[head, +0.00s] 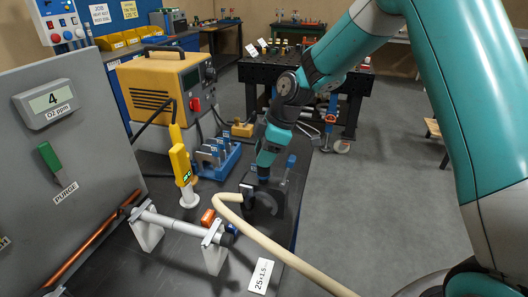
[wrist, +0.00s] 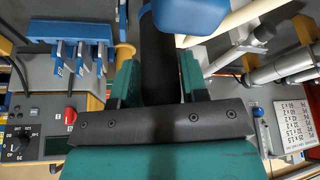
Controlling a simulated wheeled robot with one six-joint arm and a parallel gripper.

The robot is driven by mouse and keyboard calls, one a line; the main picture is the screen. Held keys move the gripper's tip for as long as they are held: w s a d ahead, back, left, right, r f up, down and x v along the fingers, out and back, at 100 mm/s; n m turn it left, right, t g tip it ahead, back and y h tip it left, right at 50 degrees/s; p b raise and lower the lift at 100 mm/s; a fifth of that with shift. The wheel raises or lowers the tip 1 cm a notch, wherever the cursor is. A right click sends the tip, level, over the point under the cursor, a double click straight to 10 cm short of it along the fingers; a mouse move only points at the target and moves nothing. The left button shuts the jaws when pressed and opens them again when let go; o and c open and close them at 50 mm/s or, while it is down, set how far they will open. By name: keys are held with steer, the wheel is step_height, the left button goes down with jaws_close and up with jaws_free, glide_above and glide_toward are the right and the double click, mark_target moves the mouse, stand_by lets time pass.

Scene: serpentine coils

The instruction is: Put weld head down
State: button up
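The weld head (head: 265,203) is a dark block with a round grey part, low over the dark bench top at centre. My gripper (head: 266,165) is above it. In the wrist view, my gripper's teal fingers (wrist: 158,85) stand on both sides of a dark handle and appear shut on it. A blue rounded part (wrist: 190,15) shows beyond the handle. I cannot tell whether the weld head touches the bench. Its underside is hidden.
A beige hose (head: 285,255) runs beside the weld head. A white card (head: 262,275) lies in front. The bench edge is close on the right.

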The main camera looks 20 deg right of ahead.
steer(key=o, duration=0.3)
steer(key=shift+r, duration=0.25)
steer(key=b+v, duration=0.2)
steer(key=v, duration=0.9)
steer(key=s+a+m, duration=0.4)
steer(key=s, duration=1)
steer(key=s+a+m+g, duration=0.1)
steer(key=s+a+m, duration=0.2)
steer(key=s, duration=1.2)
steer(key=shift+a+r+m, duration=0.2)
steer(key=shift+a+m, duration=0.2)
steer(key=shift+m, duration=0.3)
